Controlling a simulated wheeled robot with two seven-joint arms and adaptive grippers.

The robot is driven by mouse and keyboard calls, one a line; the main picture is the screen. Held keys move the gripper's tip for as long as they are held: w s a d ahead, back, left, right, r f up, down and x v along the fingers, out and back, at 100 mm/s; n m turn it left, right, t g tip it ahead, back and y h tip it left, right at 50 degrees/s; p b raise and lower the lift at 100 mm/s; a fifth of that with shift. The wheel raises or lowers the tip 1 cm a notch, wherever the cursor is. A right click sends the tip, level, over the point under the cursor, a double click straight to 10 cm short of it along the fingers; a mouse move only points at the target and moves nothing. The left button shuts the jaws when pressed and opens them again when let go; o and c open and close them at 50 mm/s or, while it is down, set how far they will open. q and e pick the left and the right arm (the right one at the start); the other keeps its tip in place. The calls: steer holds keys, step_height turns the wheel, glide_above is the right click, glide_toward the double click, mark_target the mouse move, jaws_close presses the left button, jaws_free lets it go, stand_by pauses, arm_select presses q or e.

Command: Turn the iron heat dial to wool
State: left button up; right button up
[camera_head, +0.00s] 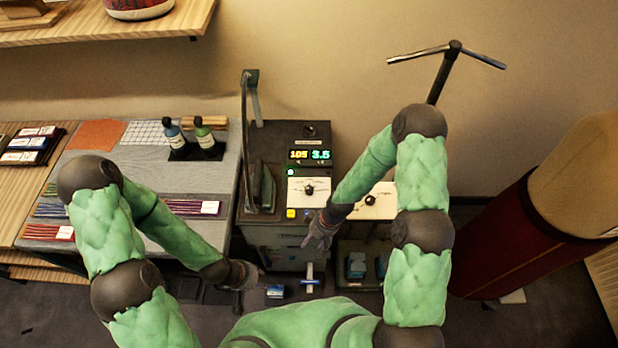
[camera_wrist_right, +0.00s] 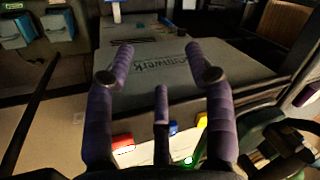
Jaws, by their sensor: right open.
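A grey ironing station (camera_head: 268,236) stands in the middle of the head view, with lit green and yellow displays (camera_head: 310,154). Below them is a white panel with a black dial (camera_head: 309,189). A second dial (camera_head: 370,200) sits on a pale panel to the right, partly behind my right arm. The labels are too small to read, so I cannot tell either setting. A dark iron (camera_head: 265,188) stands at the station's left. My right gripper (camera_head: 321,234) is open and empty at the station's front edge, below the dials. My left gripper (camera_head: 245,274) hangs low at the left; its fingers are unclear.
Coloured buttons, one yellow (camera_head: 291,213), lie near my right gripper. The wrist view shows red (camera_wrist_right: 123,143) and blue (camera_wrist_right: 173,128) ones. Two bottles (camera_head: 204,138) stand on the left table. A dark red cylindrical form (camera_head: 508,240) stands at right.

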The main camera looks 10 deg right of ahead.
mark_target(309, 188)
steer(key=w+r+n, duration=0.2)
steer(key=w, duration=0.1)
steer(key=w+r+n+h+p, duration=0.1)
steer(key=w+r+n, duration=0.1)
steer(key=w, duration=0.1)
steer(key=w+r+n+p, duration=0.1)
steer(key=w+r, duration=0.1)
steer(key=w, duration=0.2)
steer(key=shift+w+d+n+h, duration=0.1)
steer(key=shift+d+n+h, duration=0.2)
steer(key=shift+d+n, duration=0.1)
steer(key=w+d+r+n+h+p, duration=0.1)
steer(key=w+d+r+n+h, duration=0.1)
steer(key=w+r+n, duration=0.55)
arm_select(q)
step_height(309, 188, up, 5)
steer(key=shift+r+p, duration=0.15)
steer(key=shift+p, duration=0.45)
arm_select(e)
steer(key=f, duration=0.4)
steer(key=w+f+m, duration=0.1)
steer(key=f, duration=0.2)
steer(key=f+m, duration=0.1)
steer(key=f, duration=0.3)
steer(key=shift+w+a+f, duration=0.2)
steer(key=shift+w+f, duration=0.15)
steer(key=shift+m, duration=0.25)
jaws_close()
